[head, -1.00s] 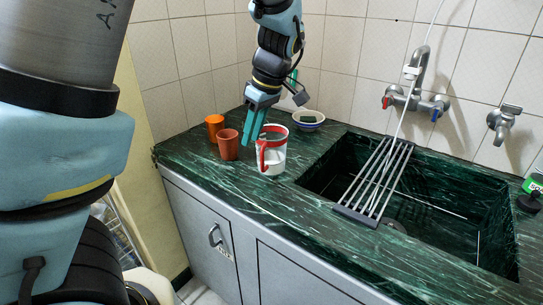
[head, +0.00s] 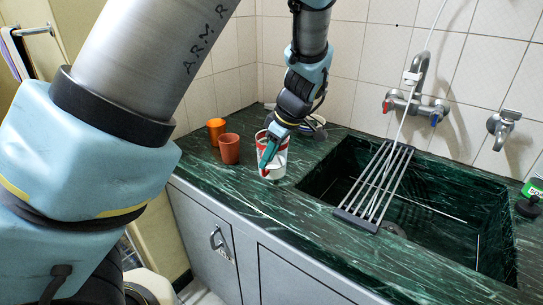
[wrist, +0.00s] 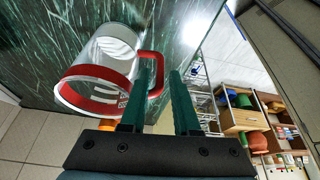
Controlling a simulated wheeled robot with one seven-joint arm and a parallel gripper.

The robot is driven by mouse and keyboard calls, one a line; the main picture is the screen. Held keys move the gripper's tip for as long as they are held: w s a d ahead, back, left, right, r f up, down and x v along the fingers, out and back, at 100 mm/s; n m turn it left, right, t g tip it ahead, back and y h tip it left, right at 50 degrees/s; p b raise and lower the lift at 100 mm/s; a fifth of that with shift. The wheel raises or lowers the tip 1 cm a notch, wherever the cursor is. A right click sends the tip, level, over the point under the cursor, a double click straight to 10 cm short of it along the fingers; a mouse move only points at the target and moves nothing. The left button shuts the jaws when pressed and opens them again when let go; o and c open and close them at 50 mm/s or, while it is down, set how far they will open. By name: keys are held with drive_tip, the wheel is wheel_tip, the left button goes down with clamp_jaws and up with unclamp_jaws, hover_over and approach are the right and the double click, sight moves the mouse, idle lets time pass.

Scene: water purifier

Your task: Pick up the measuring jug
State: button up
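The measuring jug (head: 281,164) is clear and white with a red rim and a red handle. It stands upright on the green marble counter, left of the sink. In the wrist view the jug (wrist: 105,55) is at the left, and its red handle (wrist: 157,82) reaches toward my fingers. My gripper (head: 265,162) is at the handle side of the jug and partly covers it in the head view. In the wrist view my gripper (wrist: 163,68) is open. The handle's outer bar shows between the two green fingers, with the left finger at the handle's opening. I cannot tell whether they touch.
An orange cup (head: 216,131) and a brown-red cup (head: 229,149) stand left of the jug. A bowl (head: 313,127) sits behind it, partly hidden by my arm. The sink with a metal rack (head: 375,187) lies to the right. The tiled wall is behind.

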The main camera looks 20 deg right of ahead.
drive_tip(key=shift+x, duration=1.35)
drive_tip(key=shift+c, duration=0.4)
clamp_jaws()
